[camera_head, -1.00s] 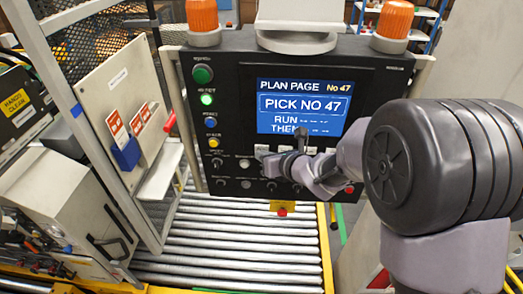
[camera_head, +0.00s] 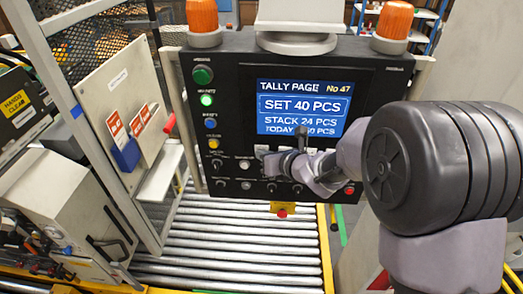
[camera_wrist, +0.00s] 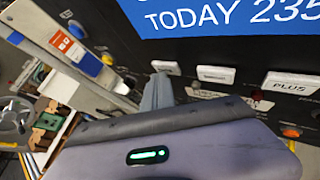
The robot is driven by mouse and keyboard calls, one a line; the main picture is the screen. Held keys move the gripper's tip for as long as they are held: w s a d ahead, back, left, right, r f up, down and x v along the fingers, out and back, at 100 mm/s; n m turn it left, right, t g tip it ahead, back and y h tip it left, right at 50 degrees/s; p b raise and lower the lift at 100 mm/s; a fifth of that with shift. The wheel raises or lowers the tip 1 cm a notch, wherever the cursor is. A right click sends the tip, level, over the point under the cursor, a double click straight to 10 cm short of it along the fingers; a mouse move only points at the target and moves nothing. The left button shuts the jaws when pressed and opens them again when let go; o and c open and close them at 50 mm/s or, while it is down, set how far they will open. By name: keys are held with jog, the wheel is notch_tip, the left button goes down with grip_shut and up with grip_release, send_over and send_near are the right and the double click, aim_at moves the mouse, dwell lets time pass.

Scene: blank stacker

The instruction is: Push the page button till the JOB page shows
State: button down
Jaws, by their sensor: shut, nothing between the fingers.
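The dark control panel (camera_head: 225,110) has a lit blue screen (camera_head: 290,84) reading TALLY PAGE No 47, SET 40 PCS and STACK 24 PCS, with a TODAY line partly covered. A row of pale keys (camera_head: 262,150) runs below the screen. In the wrist view the rightmost key shown reads PLUS (camera_wrist: 290,83); a middle key (camera_wrist: 215,75) and a left key (camera_wrist: 165,67) are hard to read. My gripper (camera_head: 301,134) is shut and empty at the key row, near the left key in the wrist view (camera_wrist: 157,88). I cannot tell whether it touches a key.
Orange beacons (camera_head: 203,16) stand on top of the panel. Knobs, lamps and a red button (camera_head: 349,189) surround the keys. A roller conveyor (camera_head: 235,250) runs below. A mesh guard and a white board with tags (camera_head: 122,90) stand at the left.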

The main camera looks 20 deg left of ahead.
jog(key=shift+s+d+b, duration=0.2)
jog(key=shift+s+b, duration=0.55)
jog(key=shift+b, duration=0.05)
jog(key=s+b, duration=0.1)
jog(key=s, duration=0.1)
jog(key=s+d+b, duration=0.1)
jog(key=s+b, duration=0.1)
jog(key=s, duration=0.1)
jog(key=shift+b, duration=0.3)
jog(key=shift+d, duration=0.1)
dwell(3.2)
